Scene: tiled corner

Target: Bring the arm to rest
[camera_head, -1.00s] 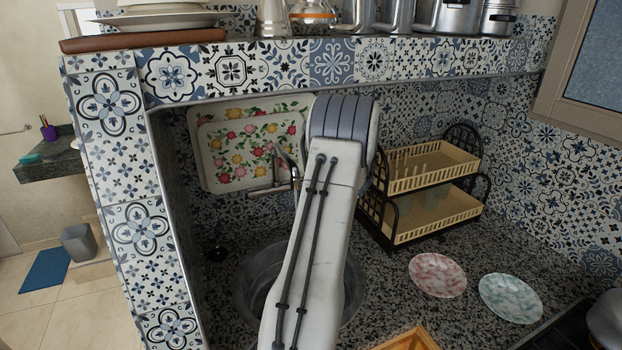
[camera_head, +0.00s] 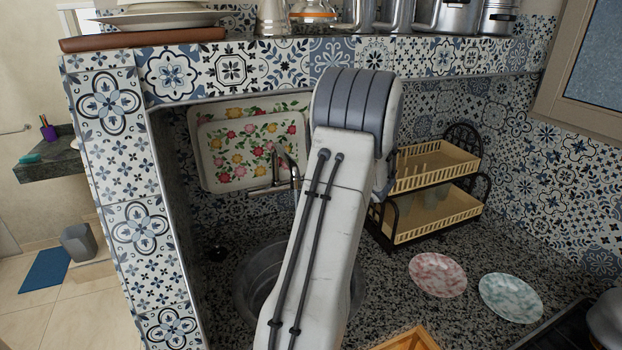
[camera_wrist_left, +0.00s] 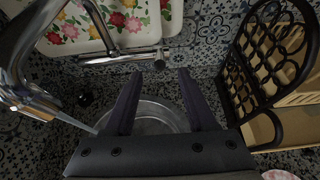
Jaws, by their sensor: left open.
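My left arm rises across the middle of the head view, in front of the sink (camera_head: 257,287) and the dish rack (camera_head: 436,190). Its gripper is hidden behind the arm there. In the left wrist view my left gripper (camera_wrist_left: 160,80) is open, with two dark fingers apart and nothing between them. The round metal sink basin (camera_wrist_left: 150,118) lies beneath and beyond the fingers. The faucet (camera_wrist_left: 22,55) is close at the left. My right gripper is in neither view.
A pink plate (camera_head: 437,275) and a green plate (camera_head: 511,297) lie on the speckled counter at right. A floral tray (camera_head: 225,160) leans on the back wall. A tiled shelf (camera_head: 225,70) with pots and plates spans above. Open counter surrounds the plates.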

